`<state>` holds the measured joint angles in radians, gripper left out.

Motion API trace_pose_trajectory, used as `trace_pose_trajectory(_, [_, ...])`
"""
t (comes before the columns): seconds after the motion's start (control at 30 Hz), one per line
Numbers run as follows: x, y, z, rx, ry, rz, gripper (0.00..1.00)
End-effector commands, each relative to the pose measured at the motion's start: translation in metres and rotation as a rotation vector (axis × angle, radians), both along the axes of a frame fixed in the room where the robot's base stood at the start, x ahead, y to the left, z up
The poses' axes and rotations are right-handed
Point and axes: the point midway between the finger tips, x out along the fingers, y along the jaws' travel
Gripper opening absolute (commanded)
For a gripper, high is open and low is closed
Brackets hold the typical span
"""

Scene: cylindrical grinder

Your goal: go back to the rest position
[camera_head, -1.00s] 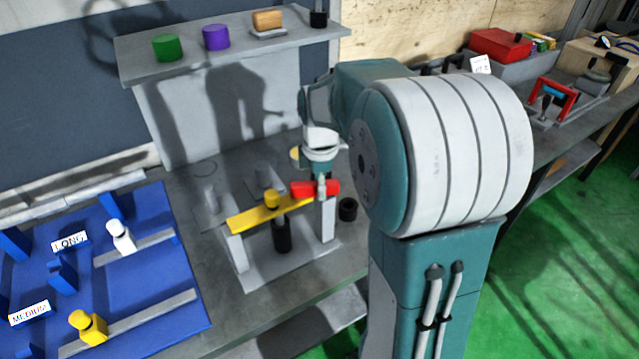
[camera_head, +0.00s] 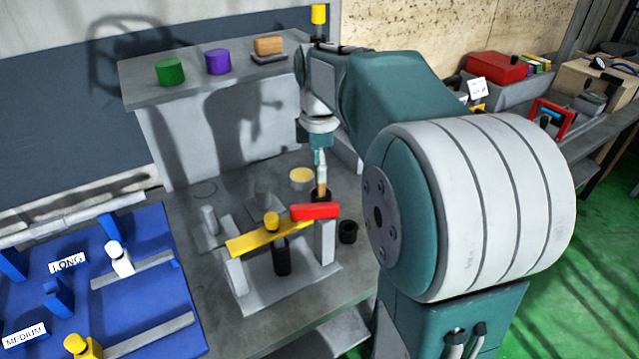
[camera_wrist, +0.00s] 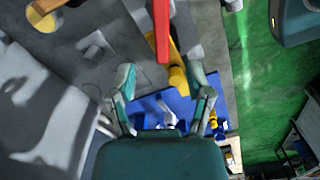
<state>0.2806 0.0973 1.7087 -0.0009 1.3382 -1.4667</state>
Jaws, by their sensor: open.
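My gripper (camera_head: 321,183) is open and empty in the head view. It points down just above and behind the red bar (camera_head: 314,211) on the grey fixture. The wrist view shows its two fingers (camera_wrist: 162,76) spread apart with nothing between them. The red bar also shows there (camera_wrist: 161,30), beyond the fingers. It lies by the right end of the yellow bar (camera_head: 250,235), which carries a yellow knob (camera_head: 271,221). My arm reaches in from the right and hides part of the bench behind it.
A blue board (camera_head: 150,290) with labelled rests and white and yellow pieces lies at left. A raised shelf (camera_head: 190,92) holds green (camera_head: 170,71) and purple (camera_head: 218,61) cylinders. Green floor (camera_head: 600,240) is open at right.

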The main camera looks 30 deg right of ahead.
Motion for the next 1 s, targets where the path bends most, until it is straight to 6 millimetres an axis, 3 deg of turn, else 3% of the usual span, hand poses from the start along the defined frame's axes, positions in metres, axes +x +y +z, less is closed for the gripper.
trace_pose_trajectory(0.13, [0.0,0.0,0.008,0.0,0.0,0.0,0.66])
trace_pose_trajectory(0.67, [-0.002,0.002,0.01,-0.002,-0.007,-0.011,0.66])
trace_pose_trajectory(0.77, [-0.013,0.013,0.015,-0.009,-0.038,-0.075,0.66])
trace_pose_trajectory(1.0, [-0.066,0.056,0.023,0.002,-0.18,-0.404,0.66])
